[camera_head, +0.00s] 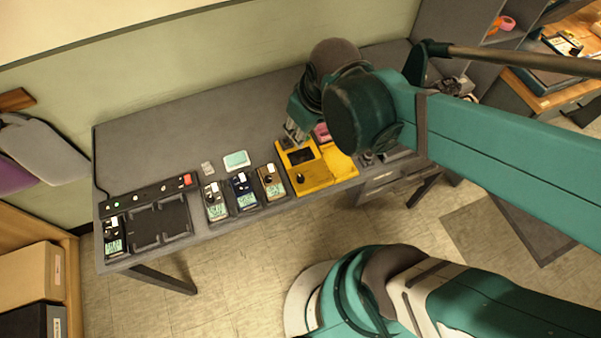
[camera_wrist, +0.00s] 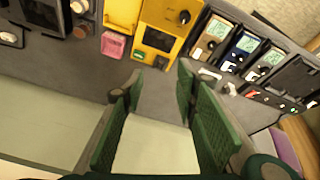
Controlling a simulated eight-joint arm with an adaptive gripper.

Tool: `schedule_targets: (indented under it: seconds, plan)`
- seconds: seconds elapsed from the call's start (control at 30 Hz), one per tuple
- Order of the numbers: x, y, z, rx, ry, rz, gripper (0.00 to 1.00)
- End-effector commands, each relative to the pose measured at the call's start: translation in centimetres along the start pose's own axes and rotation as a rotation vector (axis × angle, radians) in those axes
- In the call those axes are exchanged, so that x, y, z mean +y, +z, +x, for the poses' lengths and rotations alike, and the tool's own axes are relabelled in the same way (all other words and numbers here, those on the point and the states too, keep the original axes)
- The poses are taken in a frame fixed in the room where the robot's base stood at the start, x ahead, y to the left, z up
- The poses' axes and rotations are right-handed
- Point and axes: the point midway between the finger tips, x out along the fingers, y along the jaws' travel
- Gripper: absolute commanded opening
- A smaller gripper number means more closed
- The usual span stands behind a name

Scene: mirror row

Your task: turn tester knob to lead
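The yellow tester (camera_head: 310,172) stands on the grey bench, with a dark window and a black knob (camera_head: 299,178) near its front edge. In the wrist view the tester (camera_wrist: 157,40) is at the top centre and its knob (camera_wrist: 184,17) shows near the top edge. I cannot read the knob's setting or any labels. My gripper (camera_head: 291,134) is above the bench at the tester's back edge, apart from the knob. In the wrist view my gripper (camera_wrist: 160,82) has its green fingers spread, with nothing between them.
A second yellow part (camera_head: 340,160) and a pink block (camera_wrist: 114,44) are beside the tester. Several small screened devices (camera_head: 242,192) stand to its left. A dark slotted tray (camera_head: 160,225) and a strip with a red switch (camera_head: 150,197) lie further left. The bench's back left is clear.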

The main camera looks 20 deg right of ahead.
Motion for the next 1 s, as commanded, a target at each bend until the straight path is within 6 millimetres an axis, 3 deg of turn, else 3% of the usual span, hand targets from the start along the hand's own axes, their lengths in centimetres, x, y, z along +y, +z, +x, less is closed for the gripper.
schedule_targets:
  seconds: [0.6, 1.0]
  plan:
    - [-3.0, 3.2, 5.4, -0.219, -0.11, -0.306, 0.3]
    - [-4.2, 5.1, 7.3, -0.303, -0.169, -0.43, 0.3]
